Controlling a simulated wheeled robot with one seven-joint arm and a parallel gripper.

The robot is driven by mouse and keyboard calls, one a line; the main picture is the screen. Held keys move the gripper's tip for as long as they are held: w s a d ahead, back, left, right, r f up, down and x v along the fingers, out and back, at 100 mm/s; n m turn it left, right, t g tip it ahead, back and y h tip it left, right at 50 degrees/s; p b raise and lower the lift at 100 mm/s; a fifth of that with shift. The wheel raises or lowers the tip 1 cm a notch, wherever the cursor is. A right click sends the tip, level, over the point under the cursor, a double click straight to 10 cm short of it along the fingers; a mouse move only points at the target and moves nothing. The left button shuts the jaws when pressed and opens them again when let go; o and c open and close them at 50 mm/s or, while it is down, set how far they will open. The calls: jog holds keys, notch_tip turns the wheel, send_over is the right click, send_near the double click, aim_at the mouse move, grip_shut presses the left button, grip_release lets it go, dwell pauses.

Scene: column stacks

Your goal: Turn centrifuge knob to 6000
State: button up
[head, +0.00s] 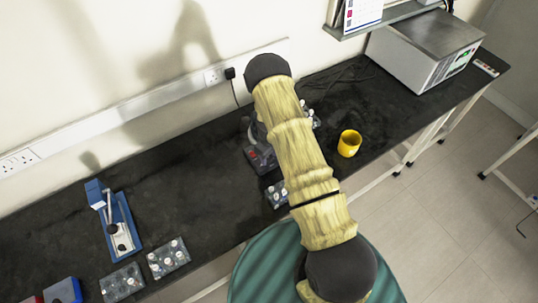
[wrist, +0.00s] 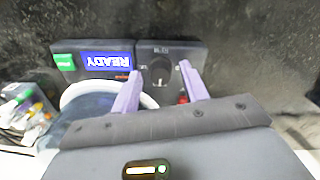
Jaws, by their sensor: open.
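The centrifuge shows in the wrist view with a dark front panel, a blue display (wrist: 107,61) that reads READY upside down, and a green button (wrist: 64,62). Its round rotor bowl (wrist: 82,97) has a white rim. The dark knob (wrist: 160,72) sits on the panel with small markings around it. My gripper (wrist: 159,66) is open, its two pale purple fingers on either side of the knob, apart from it as far as I can tell. The knob's setting is too small to read. In the head view the centrifuge (head: 262,157) is mostly hidden behind my arm, and the gripper is hidden.
A yellow mug (head: 349,144) stands right of my arm. A rack of vials (wrist: 22,105) is beside the centrifuge. A blue device (head: 122,230) and vial racks (head: 168,259) are at the left. A grey box (head: 425,52) is at the far right.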

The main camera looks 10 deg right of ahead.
grip_shut()
jog(key=shift+m+b, duration=0.4)
jog(key=shift+b, duration=0.1)
jog(key=m+b, duration=0.3)
jog(key=shift+f, duration=0.15)
jog(key=m+b, duration=0.2)
jog(key=m, duration=0.3)
jog(key=m+b, duration=0.2)
jog(key=m, duration=0.2)
jog(key=shift+m, duration=0.3)
jog(key=m, duration=0.4)
jog(key=shift+m+b, duration=0.3)
